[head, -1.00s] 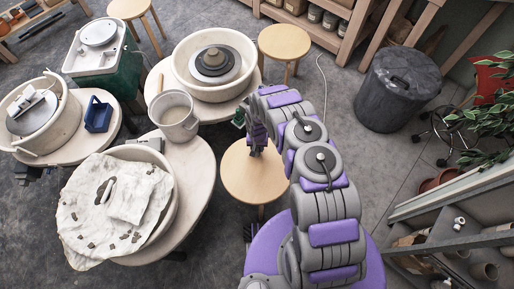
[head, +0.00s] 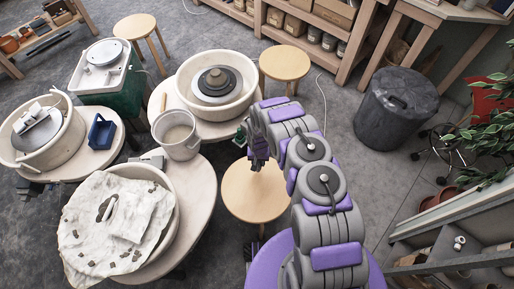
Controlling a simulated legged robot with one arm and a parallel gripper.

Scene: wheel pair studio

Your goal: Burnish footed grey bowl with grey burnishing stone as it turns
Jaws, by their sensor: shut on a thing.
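A grey, stepped round form (head: 215,76), which looks like the footed bowl set foot up, sits at the centre of the wheel in a cream splash pan (head: 247,68). I cannot tell from the picture whether it is turning. My gripper (head: 257,161) points down over the round wooden stool, in front of and to the right of the pan, apart from the bowl. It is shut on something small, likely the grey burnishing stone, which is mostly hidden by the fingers.
A pale mug-like pot (head: 178,136) stands left of my gripper. A cloth-covered basin (head: 110,225) is at lower left. A second wheel (head: 40,130) and a blue caddy (head: 101,132) are further left. The stool top (head: 262,200) is bare. A grey bin (head: 397,108) stands right.

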